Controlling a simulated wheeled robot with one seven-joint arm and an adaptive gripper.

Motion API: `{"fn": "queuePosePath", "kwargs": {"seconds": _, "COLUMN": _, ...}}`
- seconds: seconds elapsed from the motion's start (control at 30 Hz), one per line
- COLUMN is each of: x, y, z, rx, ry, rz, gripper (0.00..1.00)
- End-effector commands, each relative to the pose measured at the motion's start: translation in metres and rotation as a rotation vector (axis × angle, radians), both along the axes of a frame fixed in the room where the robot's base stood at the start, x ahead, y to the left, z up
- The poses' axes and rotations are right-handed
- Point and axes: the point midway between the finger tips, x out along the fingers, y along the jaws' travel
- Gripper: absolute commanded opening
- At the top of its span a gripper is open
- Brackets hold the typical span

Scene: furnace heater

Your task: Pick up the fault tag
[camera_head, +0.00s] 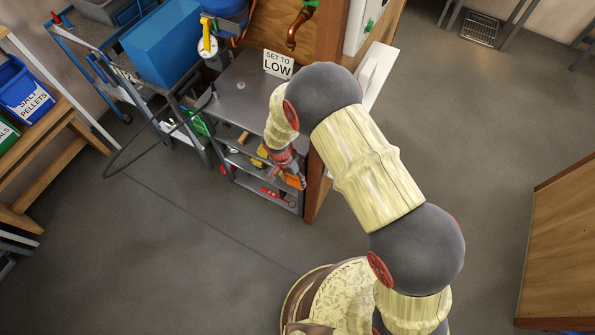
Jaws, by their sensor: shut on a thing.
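My gripper (288,168) is at the front right of a grey metal shelf unit, at the end of my arm, which comes in from the lower right. A small flat orange piece (293,182) shows at its fingertips. It looks like the fault tag, though no writing on it can be read. My gripper is shut on it. The fingers are small and partly hidden by my wrist, so the exact grip cannot be seen.
The grey shelf unit (236,92) carries a white "SET TO LOW" sign (278,65) and holds several tools below. A wooden post (318,185) stands close right of my gripper. A blue bin (162,43) is at upper left. The floor is open in front and right.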

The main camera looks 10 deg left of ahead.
Motion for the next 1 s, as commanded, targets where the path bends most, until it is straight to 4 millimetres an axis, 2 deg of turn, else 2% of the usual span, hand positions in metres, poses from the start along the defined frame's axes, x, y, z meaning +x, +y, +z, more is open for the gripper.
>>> {"fn": "queuePosePath", "kwargs": {"seconds": 0.3, "x": -0.075, "y": 0.031, "z": 0.002, "rx": -0.001, "ry": 0.0, "rz": 0.008, "gripper": 0.28}}
{"fn": "queuePosePath", "kwargs": {"seconds": 0.5, "x": -0.111, "y": 0.047, "z": 0.002, "rx": 0.0, "ry": -0.001, "rz": 0.004, "gripper": 0.28}}
{"fn": "queuePosePath", "kwargs": {"seconds": 0.7, "x": -0.13, "y": 0.054, "z": 0.0, "rx": 0.0, "ry": 0.0, "rz": 0.002, "gripper": 0.28}}
{"fn": "queuePosePath", "kwargs": {"seconds": 1.0, "x": -0.133, "y": 0.056, "z": 0.0, "rx": 0.001, "ry": 0.0, "rz": 0.0, "gripper": 0.28}}
